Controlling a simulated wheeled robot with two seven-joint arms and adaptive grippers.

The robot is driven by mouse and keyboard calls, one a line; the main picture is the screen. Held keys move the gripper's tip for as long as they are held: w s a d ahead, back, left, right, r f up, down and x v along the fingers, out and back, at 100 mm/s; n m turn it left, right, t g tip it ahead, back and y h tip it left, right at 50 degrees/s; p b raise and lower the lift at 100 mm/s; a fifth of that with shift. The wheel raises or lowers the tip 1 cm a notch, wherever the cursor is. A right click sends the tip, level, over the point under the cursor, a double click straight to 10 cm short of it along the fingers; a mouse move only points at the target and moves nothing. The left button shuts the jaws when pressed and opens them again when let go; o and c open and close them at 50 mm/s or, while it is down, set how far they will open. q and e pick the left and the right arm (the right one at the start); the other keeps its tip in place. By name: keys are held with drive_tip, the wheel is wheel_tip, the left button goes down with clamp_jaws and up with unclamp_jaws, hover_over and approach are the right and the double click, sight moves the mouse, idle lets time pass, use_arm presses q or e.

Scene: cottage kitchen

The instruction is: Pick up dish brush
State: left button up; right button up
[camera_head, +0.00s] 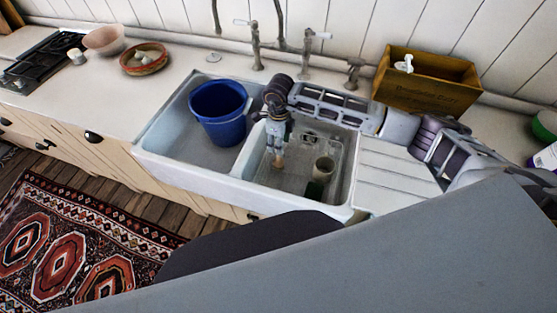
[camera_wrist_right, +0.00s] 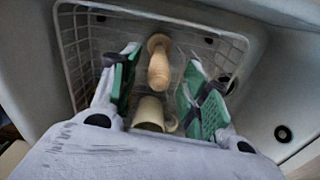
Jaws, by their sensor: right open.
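The dish brush (camera_wrist_right: 158,66) shows in the right wrist view as a pale wooden, knobbed piece in a white wire basket. It lies between the green-padded fingers of my right gripper (camera_wrist_right: 160,82), which are apart, with space on both sides of it. In the head view my right gripper (camera_head: 277,150) points down into the right sink basin. A small wooden part of the brush (camera_head: 278,161) shows at its fingertips; the rest is hidden. My left gripper is not in view.
A blue bucket (camera_head: 219,112) fills part of the left basin. Taps (camera_head: 256,45) and a wooden crate (camera_head: 425,82) stand behind.

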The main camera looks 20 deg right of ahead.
drive_tip(key=shift+f, duration=0.15)
drive_tip(key=shift+a+f+p, duration=0.1)
drive_tip(key=shift+f+p, duration=0.6)
drive_tip(key=shift+f, duration=1.85)
clamp_jaws()
